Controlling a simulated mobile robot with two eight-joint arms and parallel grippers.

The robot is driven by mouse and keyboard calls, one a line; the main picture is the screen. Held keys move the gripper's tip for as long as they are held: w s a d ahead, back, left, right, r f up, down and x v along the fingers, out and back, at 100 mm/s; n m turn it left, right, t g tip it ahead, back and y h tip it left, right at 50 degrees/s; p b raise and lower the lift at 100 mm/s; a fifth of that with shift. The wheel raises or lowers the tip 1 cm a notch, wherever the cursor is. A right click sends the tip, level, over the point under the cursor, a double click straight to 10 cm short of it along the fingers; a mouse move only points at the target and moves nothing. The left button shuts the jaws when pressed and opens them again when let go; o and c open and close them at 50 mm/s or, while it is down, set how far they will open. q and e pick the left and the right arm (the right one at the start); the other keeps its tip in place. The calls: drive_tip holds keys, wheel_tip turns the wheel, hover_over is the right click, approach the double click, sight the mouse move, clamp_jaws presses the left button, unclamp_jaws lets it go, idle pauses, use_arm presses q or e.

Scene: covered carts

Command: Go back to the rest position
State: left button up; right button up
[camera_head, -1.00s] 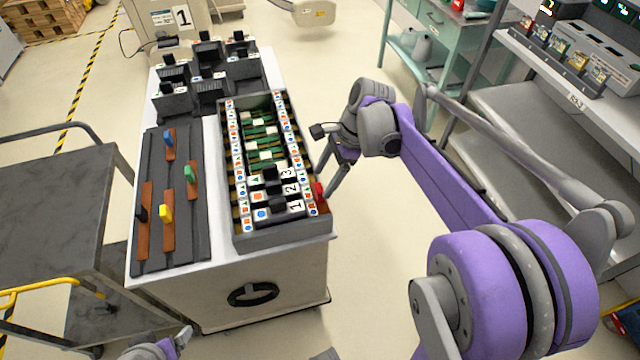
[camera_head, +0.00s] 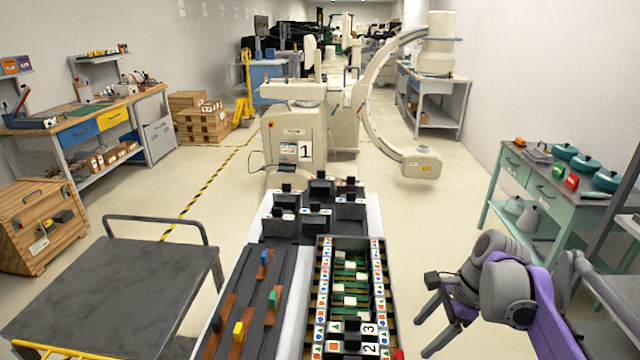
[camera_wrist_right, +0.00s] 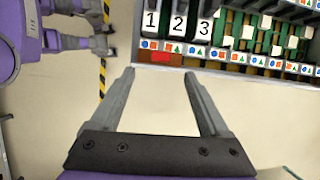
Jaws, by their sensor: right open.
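My right gripper (camera_head: 440,322) is open and empty, over the floor just right of the white cart (camera_head: 292,318). In the right wrist view its two fingers (camera_wrist_right: 160,102) are spread with only floor between them. The grey crate (camera_head: 392,300) on the cart holds numbered black modules and green boards; its edge also shows at the top of the right wrist view (camera_wrist_right: 270,72). A red block (camera_wrist_right: 160,57) is at that edge near number 1. My left gripper is not visible in the head view; a purple arm shows at the left of the right wrist view.
A dark rail board (camera_head: 250,285) with coloured blocks lies left of the crate, black holders (camera_head: 318,190) behind. A grey trolley (camera_head: 120,290) stands left. A green table (camera_head: 545,190) stands right. A white C-arm machine (camera_head: 300,140) is behind the cart. Floor between cart and table is clear.

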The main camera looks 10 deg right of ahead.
drive_tip(key=s+a+f+n+t+h, duration=0.1)
drive_tip(key=s+a+f+n, duration=0.2)
drive_tip(key=n, duration=0.3)
drive_tip(key=s+a+f+n+t+h+p, duration=0.1)
drive_tip(key=s+a+f+n+t, duration=0.1)
drive_tip(key=s+n, duration=0.4)
drive_tip(key=s+a+f+n+t+h, duration=0.1)
drive_tip(key=s+a+f+n, duration=0.3)
drive_tip(key=n, duration=0.4)
drive_tip(key=shift+s+a+h+p, duration=0.3)
drive_tip(key=shift+s+a+h, duration=0.3)
drive_tip(key=shift+s+a, duration=0.15)
drive_tip(key=shift+w+f, duration=0.1)
